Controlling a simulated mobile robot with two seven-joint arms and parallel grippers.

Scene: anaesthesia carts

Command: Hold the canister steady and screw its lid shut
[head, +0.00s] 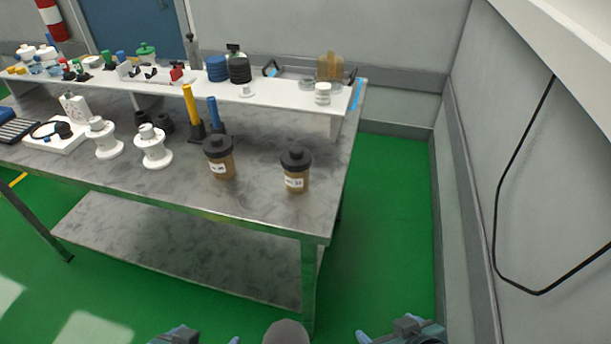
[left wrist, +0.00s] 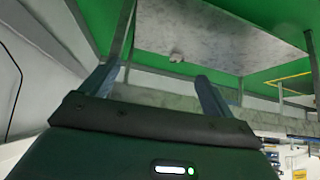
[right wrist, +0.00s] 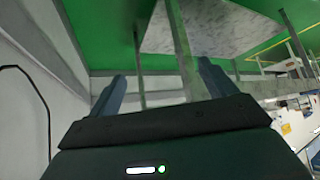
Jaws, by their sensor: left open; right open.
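Two brown canisters with black knobbed lids and white labels stand upright on the grey table. One canister (head: 221,166) is left of the other canister (head: 295,178), which is nearer the table's right corner. Each lid sits on top of its canister; I cannot tell how tightly. My left gripper (head: 205,340) is at the bottom edge of the head view, open and empty, and its fingers show in the left wrist view (left wrist: 157,82). My right gripper (head: 385,338) is also low, open and empty, with its fingers in the right wrist view (right wrist: 160,82). Both are well short of the table.
The grey table (head: 255,205) has a raised white shelf (head: 285,95) behind, holding bottles, jars and tools. White spool-like parts (head: 152,150) and yellow and blue upright handles (head: 191,105) stand left of the canisters. A wall with a hanging black cable (head: 497,210) is at right. Green floor is clear between.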

